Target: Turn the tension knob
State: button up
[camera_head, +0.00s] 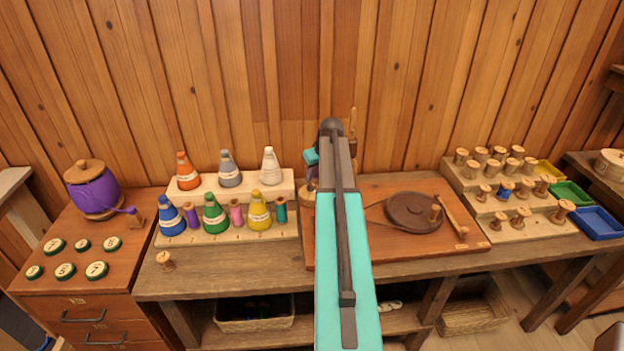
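A wooden winding board (463,219) lies on the bench, with a dark round wheel (413,212) and a cord running left from it behind my arm. My turquoise arm stands upright in front of the board's left part and hides much of it. A small round wooden piece (307,196) shows at the left edge of my arm; I cannot tell whether it is the tension knob. My gripper seems to be the small dark part (311,173) just above that piece, mostly covered by my arm. Its fingers cannot be made out, nor whether they touch anything.
A stepped rack (232,235) with coloured thread cones stands left. A stepped stand (498,231) of wooden spools and coloured trays stands right. A loose spool (165,261) sits near the bench's front edge. A purple pot (94,192) and numbered discs occupy the left cabinet.

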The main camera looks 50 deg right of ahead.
aim_at(312, 184)
jog(key=shift+p+x, duration=0.5)
jog(key=shift+x, duration=1.5)
jog(key=shift+c, duration=0.3)
jog(key=shift+w, duration=0.1)
grip_shut()
